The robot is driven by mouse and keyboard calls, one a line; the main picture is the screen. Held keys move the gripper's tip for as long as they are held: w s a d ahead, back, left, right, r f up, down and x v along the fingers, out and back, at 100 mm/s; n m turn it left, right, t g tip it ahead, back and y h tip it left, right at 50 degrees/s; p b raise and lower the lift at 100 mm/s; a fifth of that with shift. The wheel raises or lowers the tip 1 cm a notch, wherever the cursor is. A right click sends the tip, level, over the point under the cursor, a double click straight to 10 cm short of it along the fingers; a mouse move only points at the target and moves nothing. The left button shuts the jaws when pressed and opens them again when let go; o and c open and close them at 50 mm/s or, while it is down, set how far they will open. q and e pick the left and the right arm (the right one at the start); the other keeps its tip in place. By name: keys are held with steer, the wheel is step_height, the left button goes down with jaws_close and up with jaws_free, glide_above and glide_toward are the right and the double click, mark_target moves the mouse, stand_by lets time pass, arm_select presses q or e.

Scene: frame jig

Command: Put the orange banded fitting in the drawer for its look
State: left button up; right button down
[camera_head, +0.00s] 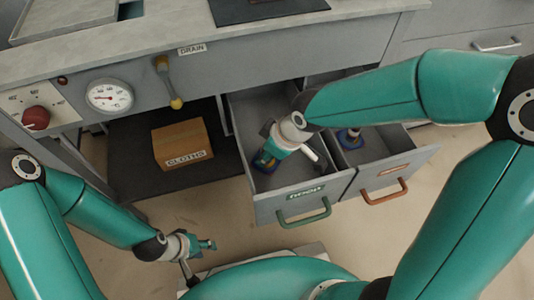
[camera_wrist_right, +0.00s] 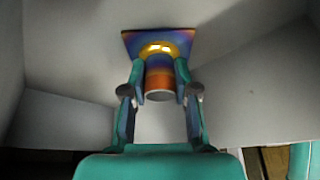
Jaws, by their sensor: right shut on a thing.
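The orange banded fitting (camera_wrist_right: 159,78) has a square blue-purple plate, a yellow collar and a short tube with an orange band. My right gripper (camera_wrist_right: 160,88) is shut on it, with one finger on each side of the tube. In the head view the fitting (camera_head: 264,161) is inside the left open drawer (camera_head: 290,207), which has a green handle and green label. I cannot tell whether its plate touches the drawer floor. The right open drawer (camera_head: 375,183) has an orange handle and holds another blue-based fitting (camera_head: 350,138). My left gripper (camera_head: 198,258) is empty and looks open, low at left.
A cardboard box (camera_head: 182,145) labelled CLOTHS sits on the dark shelf (camera_head: 130,160) left of the drawers. A gauge (camera_head: 109,96), a red knob (camera_head: 36,118) and a yellow-handled DRAIN lever (camera_head: 168,82) are on the bench front.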

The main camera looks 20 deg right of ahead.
steer(key=shift+r, duration=0.1)
steer(key=c, duration=0.9)
jaws_free()
steer(key=shift+d+r, duration=0.1)
steer(key=shift+r, duration=0.15)
steer(key=p+v, duration=0.5)
steer(key=v, duration=0.6)
steer(key=shift+s+d+r, duration=0.1)
steer(key=shift+s+r, duration=0.1)
